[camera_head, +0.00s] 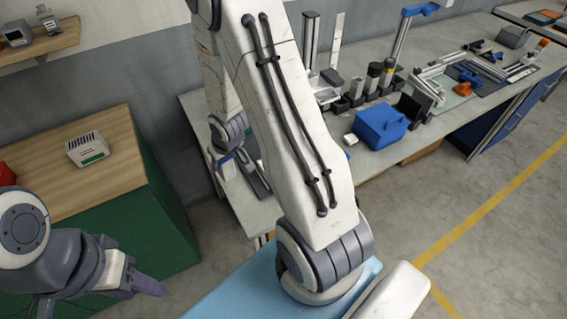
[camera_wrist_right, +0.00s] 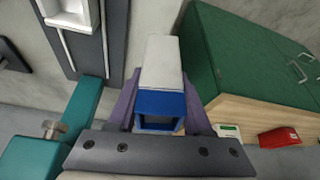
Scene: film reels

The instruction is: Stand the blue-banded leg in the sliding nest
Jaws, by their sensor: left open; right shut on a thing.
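My right gripper (camera_wrist_right: 161,88) is shut on the blue-banded leg (camera_wrist_right: 163,60), a pale block with a blue band and a hollow blue end near the palm. In the head view the right gripper (camera_head: 237,160) is small, over the left end of the bench, and the leg is hard to make out there. My left gripper (camera_head: 148,286) is open and empty at lower left.
The bench holds a blue box (camera_head: 380,127), a row of dark holders (camera_head: 355,92) and upright posts. A green cabinet (camera_head: 150,215) with a wooden top carries a white box (camera_head: 88,149). A teal beam (camera_wrist_right: 75,115) with a metal knob is left of the right gripper.

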